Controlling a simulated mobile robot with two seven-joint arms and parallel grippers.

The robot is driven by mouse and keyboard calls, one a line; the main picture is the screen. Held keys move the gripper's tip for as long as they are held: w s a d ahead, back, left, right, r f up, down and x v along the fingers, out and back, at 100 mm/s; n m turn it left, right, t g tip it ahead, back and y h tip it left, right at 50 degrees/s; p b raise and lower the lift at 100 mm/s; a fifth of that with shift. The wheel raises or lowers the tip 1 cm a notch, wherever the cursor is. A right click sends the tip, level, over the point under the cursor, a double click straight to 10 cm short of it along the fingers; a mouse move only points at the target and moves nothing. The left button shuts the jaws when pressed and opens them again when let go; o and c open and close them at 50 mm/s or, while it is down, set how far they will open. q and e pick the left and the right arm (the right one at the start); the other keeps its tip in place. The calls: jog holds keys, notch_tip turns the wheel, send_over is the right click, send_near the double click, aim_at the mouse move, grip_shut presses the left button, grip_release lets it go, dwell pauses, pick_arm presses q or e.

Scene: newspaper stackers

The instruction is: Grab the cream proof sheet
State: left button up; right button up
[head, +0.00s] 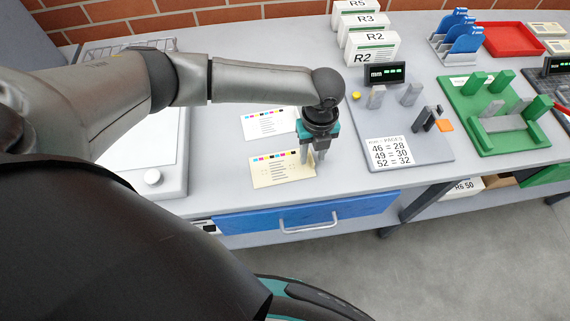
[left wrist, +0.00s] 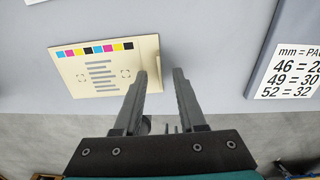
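The cream proof sheet (head: 280,170) lies flat on the grey bench near its front edge, with a row of colour patches along its top. It also shows in the left wrist view (left wrist: 107,65), to the left of the fingers. My left gripper (head: 314,160) points down at the right edge of the cream sheet. My right gripper is not in view.
A white proof sheet (head: 268,124) lies just behind the cream one. A grey gauge plate (head: 400,145) with a page-number card stands to the right. A light box-like panel (head: 172,180) is at left. A blue drawer (head: 345,211) is below the bench edge.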

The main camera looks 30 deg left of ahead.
pick_arm(q)
jog(key=shift+f, duration=0.15)
grip_shut()
dwell(0.5)
